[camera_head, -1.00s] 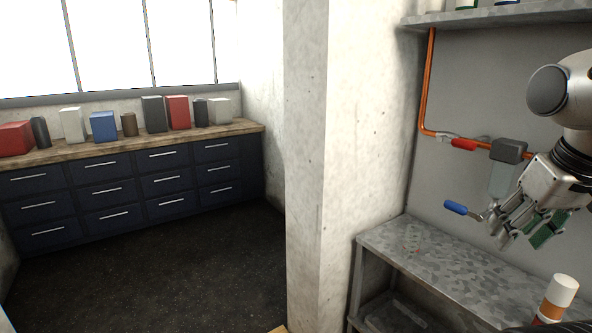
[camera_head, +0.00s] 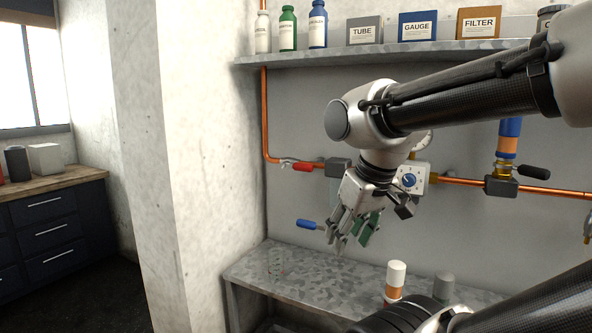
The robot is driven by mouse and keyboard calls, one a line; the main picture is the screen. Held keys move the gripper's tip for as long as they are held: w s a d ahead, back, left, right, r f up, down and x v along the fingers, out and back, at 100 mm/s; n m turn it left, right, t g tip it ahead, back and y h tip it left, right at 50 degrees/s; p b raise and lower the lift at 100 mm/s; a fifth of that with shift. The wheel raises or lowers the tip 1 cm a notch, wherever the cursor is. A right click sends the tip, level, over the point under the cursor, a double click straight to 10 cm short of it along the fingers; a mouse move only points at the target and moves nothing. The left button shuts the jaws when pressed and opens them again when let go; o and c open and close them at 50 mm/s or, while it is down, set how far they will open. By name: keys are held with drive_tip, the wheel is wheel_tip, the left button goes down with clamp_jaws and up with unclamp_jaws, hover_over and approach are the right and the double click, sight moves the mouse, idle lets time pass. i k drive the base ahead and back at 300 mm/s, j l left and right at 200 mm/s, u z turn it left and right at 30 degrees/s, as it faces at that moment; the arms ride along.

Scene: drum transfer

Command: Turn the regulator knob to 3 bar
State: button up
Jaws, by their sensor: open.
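The regulator is a pale box (camera_head: 420,177) on the copper pipe, with a round blue knob (camera_head: 409,180) on its front. A round gauge (camera_head: 422,140) sits above it, mostly hidden behind my arm; its reading cannot be made out. My gripper (camera_head: 350,238) is open and points down, left of and lower than the knob, apart from it. It hangs in front of the wall, close to a blue-handled lever (camera_head: 308,224); whether it touches anything cannot be told.
A red-handled valve (camera_head: 302,167) and a black-handled valve (camera_head: 533,172) sit on the pipe. A metal bench (camera_head: 255,272) below holds a white-and-orange cylinder (camera_head: 395,282) and a grey one (camera_head: 443,287). A shelf (camera_head: 380,58) above carries bottles and boxes. A wall pillar (camera_head: 205,150) stands left.

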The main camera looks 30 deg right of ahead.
sight(409, 179)
drive_tip(key=z, duration=1.35)
